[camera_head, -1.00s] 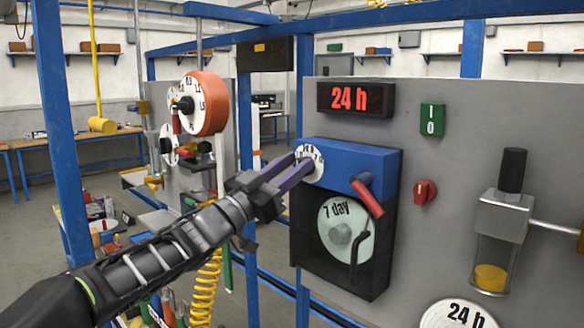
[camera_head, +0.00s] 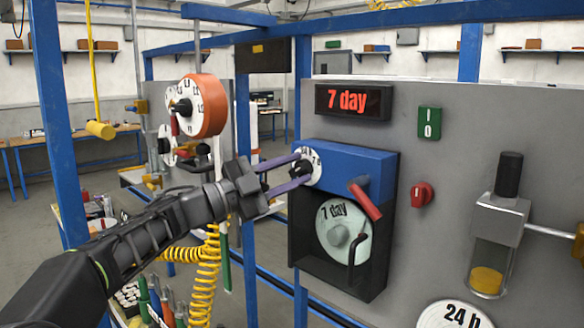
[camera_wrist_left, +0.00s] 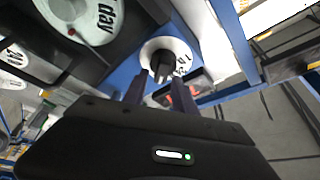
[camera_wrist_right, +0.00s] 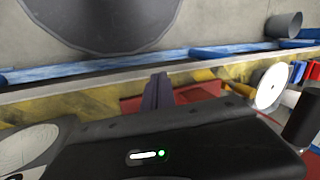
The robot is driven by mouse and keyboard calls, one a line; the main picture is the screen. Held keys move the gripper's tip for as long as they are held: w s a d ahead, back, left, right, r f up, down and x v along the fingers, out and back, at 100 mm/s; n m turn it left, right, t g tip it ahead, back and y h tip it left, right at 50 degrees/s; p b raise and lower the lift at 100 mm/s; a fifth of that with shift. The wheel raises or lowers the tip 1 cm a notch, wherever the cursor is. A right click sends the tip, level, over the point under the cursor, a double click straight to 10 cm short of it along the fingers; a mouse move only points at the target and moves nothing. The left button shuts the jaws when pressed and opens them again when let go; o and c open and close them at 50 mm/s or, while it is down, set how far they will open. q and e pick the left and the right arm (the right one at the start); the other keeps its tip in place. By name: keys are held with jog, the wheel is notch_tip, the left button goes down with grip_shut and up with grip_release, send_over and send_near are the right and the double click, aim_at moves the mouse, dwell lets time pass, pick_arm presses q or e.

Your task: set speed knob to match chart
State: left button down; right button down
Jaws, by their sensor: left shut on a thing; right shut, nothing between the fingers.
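The speed knob (camera_head: 301,168) is a small black knob on a white dial (camera_head: 316,160) at the top left of the blue recorder housing (camera_head: 350,160). My left gripper (camera_head: 298,169) is shut on the knob, one purple finger on either side. The left wrist view also shows the black knob (camera_wrist_left: 163,66) between the fingers. The round chart (camera_head: 341,212) in the recorder reads "7 day". The red display (camera_head: 353,101) above also reads "7 day". In the right wrist view my right gripper (camera_wrist_right: 158,92) is shut and empty, away from the recorder.
A red-handled lever (camera_head: 366,198) sits just right of the dial. A green I/O switch (camera_head: 429,122), a red knob (camera_head: 421,194) and a spare "24 h" disc (camera_head: 455,315) are further right. An orange dial gauge (camera_head: 205,105) stands on the left panel.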

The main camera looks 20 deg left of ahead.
pick_arm(q)
jog(key=shift+f+m+g, duration=0.15)
jog(key=shift+m+g, duration=0.15)
jog(key=shift+m, duration=0.4)
jog(key=c, duration=1.4)
grip_release()
jog(key=shift+o, duration=0.2)
jog(key=shift+s, duration=0.1)
jog(key=b+v, duration=0.1)
jog(key=v, duration=0.6)
jog(key=shift+s+a+b, duration=0.2)
jog(key=shift+a+b, duration=0.05)
jog(key=shift+b, duration=0.05)
jog(key=shift+f, duration=0.1)
